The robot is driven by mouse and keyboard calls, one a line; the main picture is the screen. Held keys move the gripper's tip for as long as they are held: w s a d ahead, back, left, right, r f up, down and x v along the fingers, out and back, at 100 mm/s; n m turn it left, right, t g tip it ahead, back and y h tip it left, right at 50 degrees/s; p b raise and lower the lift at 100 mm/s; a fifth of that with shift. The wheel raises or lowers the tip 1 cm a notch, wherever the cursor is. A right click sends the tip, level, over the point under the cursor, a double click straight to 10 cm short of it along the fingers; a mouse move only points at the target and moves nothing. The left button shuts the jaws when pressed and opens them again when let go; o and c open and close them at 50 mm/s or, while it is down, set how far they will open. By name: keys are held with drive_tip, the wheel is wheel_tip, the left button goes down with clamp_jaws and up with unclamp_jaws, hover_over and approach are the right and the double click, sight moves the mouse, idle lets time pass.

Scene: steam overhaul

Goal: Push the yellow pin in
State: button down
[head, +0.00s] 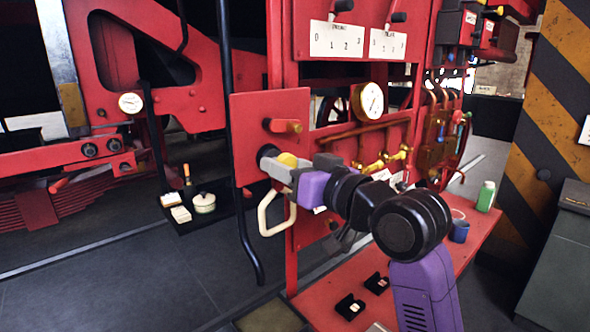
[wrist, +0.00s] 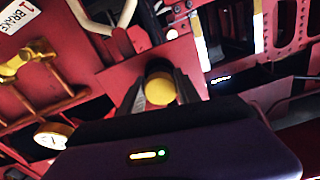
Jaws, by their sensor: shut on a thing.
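The yellow pin (wrist: 160,90) shows its round yellow head between the two fingers of my gripper (wrist: 158,92) in the wrist view. In the head view the yellow pin (head: 288,159) sits at a dark round socket (head: 268,152) on a red plate (head: 262,110). My gripper (head: 290,165) is at the pin from the right, shut on it. How deep the pin sits in the socket is hidden by the fingers.
A cream looped handle (head: 272,218) hangs just below my gripper. A brass gauge (head: 368,101) and brass pipes (head: 385,162) are to the right. A red bench (head: 330,285) lies below.

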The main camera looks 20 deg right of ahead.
drive_tip(key=shift+w+r, duration=0.1)
drive_tip(key=c, duration=0.9)
unclamp_jaws()
drive_tip(key=shift+w, duration=0.1)
drive_tip(key=shift+o, duration=0.2)
drive_tip(key=b+v, duration=0.1)
drive_tip(key=v, duration=0.7)
drive_tip(key=shift+b, duration=0.4)
drive_tip(key=shift+w+a, duration=0.1)
